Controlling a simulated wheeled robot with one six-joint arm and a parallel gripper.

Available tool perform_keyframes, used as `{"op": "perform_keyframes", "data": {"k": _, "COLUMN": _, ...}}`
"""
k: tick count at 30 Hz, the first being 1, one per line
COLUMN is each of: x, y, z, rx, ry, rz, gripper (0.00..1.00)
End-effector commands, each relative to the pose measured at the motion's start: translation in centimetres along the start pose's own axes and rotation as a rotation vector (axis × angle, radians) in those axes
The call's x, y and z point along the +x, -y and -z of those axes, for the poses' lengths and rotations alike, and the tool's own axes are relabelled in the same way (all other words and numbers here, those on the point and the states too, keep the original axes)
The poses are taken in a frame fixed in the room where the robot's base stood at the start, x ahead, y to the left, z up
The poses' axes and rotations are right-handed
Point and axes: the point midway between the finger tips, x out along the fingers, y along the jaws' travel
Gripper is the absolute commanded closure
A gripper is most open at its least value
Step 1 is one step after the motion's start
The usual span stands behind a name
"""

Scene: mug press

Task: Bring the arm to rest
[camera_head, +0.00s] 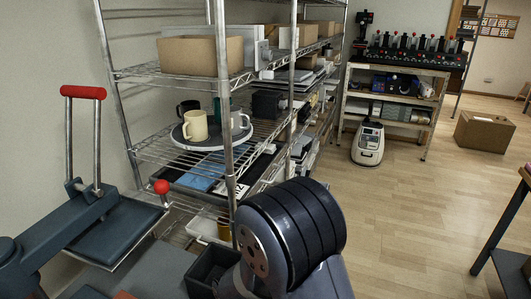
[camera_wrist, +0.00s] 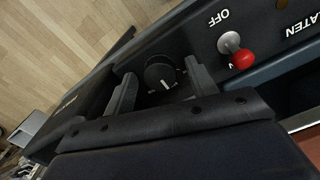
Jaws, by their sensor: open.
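My gripper (camera_wrist: 160,76) shows in the wrist view with its two grey fingers apart. A round black knob (camera_wrist: 160,74) with a white pointer line lies between the fingers; whether they touch it I cannot tell. A toggle switch with a red tip (camera_wrist: 242,59) stands to the right, below the printed word "OFF", on a dark panel. In the head view my arm (camera_head: 290,235) fills the lower middle, and the gripper is hidden there. The press (camera_head: 95,212), with a red-gripped handle (camera_head: 82,92) standing up, is at the left.
A wire shelf rack (camera_head: 180,150) stands close beyond my arm. It holds mugs on a round tray (camera_head: 211,145) and several boxes. Open wood floor (camera_head: 410,215) lies to the right. A dark table edge (camera_head: 500,225) is at the far right.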

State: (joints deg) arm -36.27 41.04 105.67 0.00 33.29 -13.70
Motion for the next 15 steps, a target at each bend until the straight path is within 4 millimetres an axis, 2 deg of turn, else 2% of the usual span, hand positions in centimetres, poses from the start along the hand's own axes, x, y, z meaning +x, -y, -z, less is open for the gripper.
{"op": "perform_keyframes", "data": {"k": 6, "x": -0.9, "y": 0.0, "z": 0.1, "rx": -0.025, "ry": -0.003, "rz": -0.001, "gripper": 0.46}}
{"op": "perform_keyframes", "data": {"k": 15, "x": -5.7, "y": 0.0, "z": 0.2, "rx": -0.023, "ry": -0.006, "rz": -0.002, "gripper": 0.46}}
